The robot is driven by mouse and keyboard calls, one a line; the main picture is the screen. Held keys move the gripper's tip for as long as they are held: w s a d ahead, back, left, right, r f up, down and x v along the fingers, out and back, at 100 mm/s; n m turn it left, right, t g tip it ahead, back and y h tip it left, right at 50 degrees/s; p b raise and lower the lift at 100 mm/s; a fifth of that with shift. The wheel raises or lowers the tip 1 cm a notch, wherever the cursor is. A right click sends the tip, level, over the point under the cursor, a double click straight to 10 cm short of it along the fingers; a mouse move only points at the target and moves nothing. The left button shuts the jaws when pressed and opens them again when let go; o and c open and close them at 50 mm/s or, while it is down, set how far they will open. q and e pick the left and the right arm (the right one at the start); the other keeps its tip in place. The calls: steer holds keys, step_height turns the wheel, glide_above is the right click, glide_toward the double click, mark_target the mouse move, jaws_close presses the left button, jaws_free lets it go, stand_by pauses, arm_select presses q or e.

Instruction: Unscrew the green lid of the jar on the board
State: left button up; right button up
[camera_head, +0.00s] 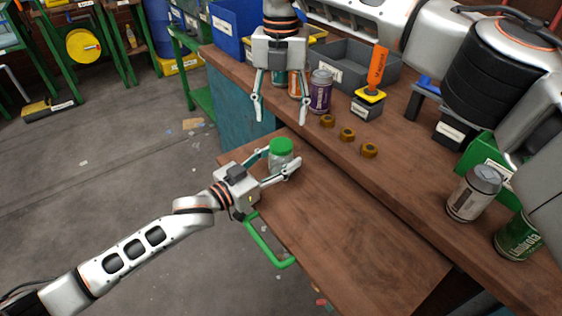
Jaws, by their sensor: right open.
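The jar (279,162) is clear glass with a green lid (281,146). It stands upright near the far left corner of the low wooden board (350,240), with the lid on top. My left gripper (281,160) comes in from the left, its fingers closed on both sides of the jar's body below the lid. The near finger hides part of the jar. My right gripper (281,112) points down from the top, above and behind the jar. Its fingers are wide apart, with nothing between them, and clear of the lid.
On the raised bench stand a purple can (320,92), a grey bin (345,70), an orange-handled stamp-like tool (377,70) and several brown rings (347,134). A silver can (473,193) and a green can (517,237) stand at right. The board's middle is clear.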

arm_select(q)
steer(key=c, duration=1)
steer(key=o, duration=1.6)
steer(key=shift+o, duration=0.2)
